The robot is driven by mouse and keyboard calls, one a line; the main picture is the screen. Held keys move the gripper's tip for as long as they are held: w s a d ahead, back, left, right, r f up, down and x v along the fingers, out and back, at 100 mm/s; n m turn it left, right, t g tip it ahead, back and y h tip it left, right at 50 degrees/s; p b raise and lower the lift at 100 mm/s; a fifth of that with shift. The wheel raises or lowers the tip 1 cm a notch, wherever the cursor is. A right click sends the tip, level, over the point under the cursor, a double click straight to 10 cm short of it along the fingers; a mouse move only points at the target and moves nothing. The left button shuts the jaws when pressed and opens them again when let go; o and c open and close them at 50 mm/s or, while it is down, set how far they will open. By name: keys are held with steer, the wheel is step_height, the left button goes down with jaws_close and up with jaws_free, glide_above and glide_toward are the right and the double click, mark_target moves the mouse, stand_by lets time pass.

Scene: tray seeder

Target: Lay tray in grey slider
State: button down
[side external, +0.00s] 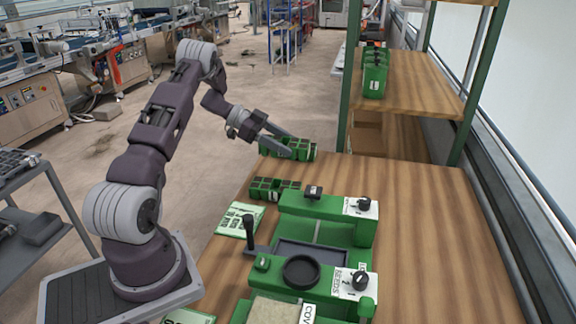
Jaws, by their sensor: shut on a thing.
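My gripper (291,143) is shut on a green tray (307,152) with several cells, near the back left edge of the wooden table. The tray looks about level; I cannot tell how far it is above the table. The grey slider (315,254) is the dark flat plate in the middle of the green seeder machine (325,208), nearer the camera and lower than the gripper. No tray lies on the visible part of it. A second green tray (275,189) sits on the table behind and left of the machine.
The machine carries knobs, a black lever (249,232) and a round dark bowl (301,271). The table (430,215) is clear right of the machine. A green-white card (240,219) lies at left.

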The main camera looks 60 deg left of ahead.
steer(key=w+d+r+n+t+y, duration=0.1)
steer(key=w+d+r, duration=0.2)
steer(key=d+r, duration=0.3)
steer(key=w+d+r+n+t+y, duration=0.1)
steer(key=w+d+r+n, duration=0.2)
steer(key=d, duration=0.4)
steer(key=s+d+r+n+t+y, duration=0.1)
steer(key=s+d+r+y, duration=0.1)
steer(key=s+d, duration=0.6)
steer(key=d+y, duration=0.1)
steer(key=d, duration=0.2)
steer(key=shift+d+n, duration=0.3)
steer(key=shift+d, duration=0.1)
steer(key=shift+a+r, duration=0.1)
